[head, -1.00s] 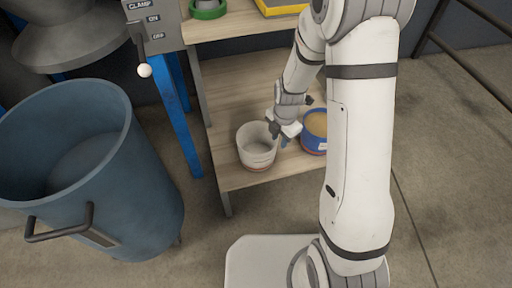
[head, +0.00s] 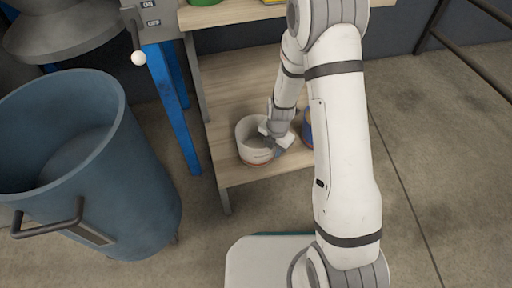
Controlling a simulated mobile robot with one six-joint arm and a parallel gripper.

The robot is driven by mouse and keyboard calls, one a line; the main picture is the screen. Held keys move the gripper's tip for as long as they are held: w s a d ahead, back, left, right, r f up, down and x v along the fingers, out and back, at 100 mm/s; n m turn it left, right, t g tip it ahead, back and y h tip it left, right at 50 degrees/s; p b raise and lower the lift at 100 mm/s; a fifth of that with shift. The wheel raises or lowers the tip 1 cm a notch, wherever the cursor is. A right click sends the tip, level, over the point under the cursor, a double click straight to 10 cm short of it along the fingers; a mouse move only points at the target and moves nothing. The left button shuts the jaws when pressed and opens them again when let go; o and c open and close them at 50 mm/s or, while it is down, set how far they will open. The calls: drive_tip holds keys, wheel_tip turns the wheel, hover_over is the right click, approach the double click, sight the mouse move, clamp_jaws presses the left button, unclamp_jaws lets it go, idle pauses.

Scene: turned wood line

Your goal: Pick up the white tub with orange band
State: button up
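The white tub with an orange band (head: 251,152) stands upright on the lower wooden shelf, near its front edge. Its open top faces up and the orange band shows low on its side. My gripper (head: 272,145) is at the tub's right side, overlapping its right rim in the head view. The fingers are small and partly hidden by the gripper body, so I cannot tell whether they are open or touch the tub.
A blue tub (head: 307,128) stands right of the white one, mostly hidden by my arm. The shelf (head: 228,92) is bare behind the white tub. A blue leg (head: 175,110) and a large blue-grey bin (head: 130,190) stand to the left. A lever with a white knob (head: 139,58) is above.

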drive_tip(key=shift+r, duration=0.1)
drive_tip(key=shift+c, duration=0.2)
clamp_jaws()
